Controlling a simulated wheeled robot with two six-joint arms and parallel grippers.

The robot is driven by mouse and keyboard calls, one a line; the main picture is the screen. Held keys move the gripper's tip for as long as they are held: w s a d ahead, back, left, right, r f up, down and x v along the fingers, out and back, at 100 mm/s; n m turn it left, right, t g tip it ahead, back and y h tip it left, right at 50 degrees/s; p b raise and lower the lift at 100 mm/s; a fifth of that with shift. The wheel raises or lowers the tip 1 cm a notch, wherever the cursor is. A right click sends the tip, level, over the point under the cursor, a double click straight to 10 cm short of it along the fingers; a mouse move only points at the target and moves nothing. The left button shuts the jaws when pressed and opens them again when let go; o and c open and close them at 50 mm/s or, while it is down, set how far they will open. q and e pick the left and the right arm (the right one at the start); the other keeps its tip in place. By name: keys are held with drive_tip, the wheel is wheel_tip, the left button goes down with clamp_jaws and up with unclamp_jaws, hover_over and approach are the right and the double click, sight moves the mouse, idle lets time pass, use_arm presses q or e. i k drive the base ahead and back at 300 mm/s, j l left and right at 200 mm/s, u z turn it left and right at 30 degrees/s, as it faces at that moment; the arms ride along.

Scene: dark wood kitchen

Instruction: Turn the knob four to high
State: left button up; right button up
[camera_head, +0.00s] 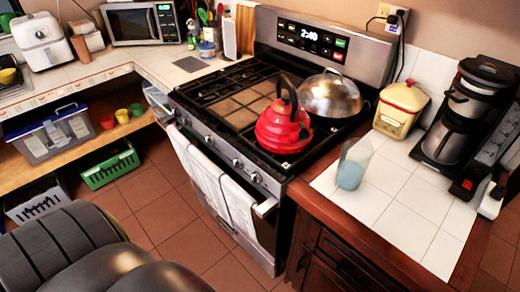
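The stove (225,150) stands in the middle of the view, with a row of round silver knobs along its sloping front panel. One knob (238,163) and the rightmost visible knob (255,177) sit close together toward the right end. Another knob (209,139) sits farther left. No numbers or heat marks on the knobs are readable, so I cannot tell which is knob four or how it is set. Neither of my grippers is in view.
A red kettle (284,127) and a domed silver lid (330,95) sit on the stove top. White towels (215,185) hang from the oven handle just below the knobs. A blue cup (353,165) stands on the right counter. The tiled floor (165,215) before the stove is clear.

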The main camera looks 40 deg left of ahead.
sight(257, 179)
drive_tip(key=j+u, duration=0.1)
drive_tip(key=j, duration=1.2)
drive_tip(key=i+j, duration=0.1)
drive_tip(key=j, duration=1.2)
drive_tip(key=k+u, duration=0.05)
